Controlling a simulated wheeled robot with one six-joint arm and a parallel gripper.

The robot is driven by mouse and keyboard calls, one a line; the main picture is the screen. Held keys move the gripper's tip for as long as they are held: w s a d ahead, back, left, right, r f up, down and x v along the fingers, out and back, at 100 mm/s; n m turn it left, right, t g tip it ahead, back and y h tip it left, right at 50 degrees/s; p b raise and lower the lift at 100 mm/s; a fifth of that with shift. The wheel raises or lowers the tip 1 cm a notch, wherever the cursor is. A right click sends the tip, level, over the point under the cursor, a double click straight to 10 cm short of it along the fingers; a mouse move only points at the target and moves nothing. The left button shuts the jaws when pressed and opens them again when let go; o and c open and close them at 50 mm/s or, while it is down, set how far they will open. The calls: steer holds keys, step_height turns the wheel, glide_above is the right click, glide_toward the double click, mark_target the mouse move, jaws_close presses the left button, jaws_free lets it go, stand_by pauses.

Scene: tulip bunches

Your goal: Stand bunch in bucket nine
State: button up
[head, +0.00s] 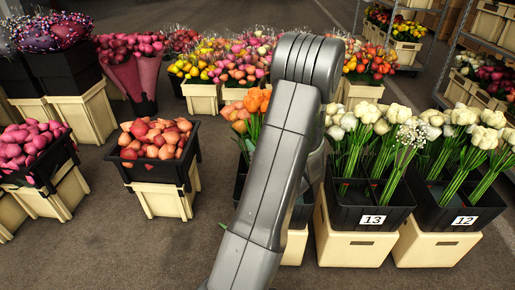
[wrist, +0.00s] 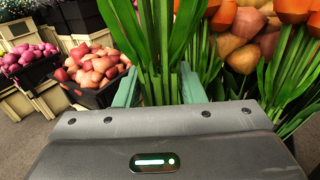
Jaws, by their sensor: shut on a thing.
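My gripper (wrist: 160,84) shows in the wrist view with its two pale green fingers on either side of a bunch of green stems (wrist: 163,50). It is shut on this bunch, whose blooms are out of the top of the view. In the head view my own arm covers the gripper. Orange tulips (head: 256,101) show just left of the arm; I cannot tell whether they are the held bunch. A black bucket with white tulips is labelled 13 (head: 373,219) and another is labelled 12 (head: 465,221). No label nine is readable; a dark bucket (head: 303,213) is partly behind the arm.
A black crate of reddish, bulb-like blooms (head: 156,140) stands on a cream box at left. A crate of pink blooms (head: 36,142) is further left. Bright mixed bunches (head: 243,62) line the back. Grey floor (head: 130,245) is clear at front left. Metal shelving (head: 443,50) stands at right.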

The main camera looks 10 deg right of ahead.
mark_target(257, 117)
step_height(257, 117, up, 10)
steer(key=p, duration=0.7)
steer(key=shift+r, duration=0.1)
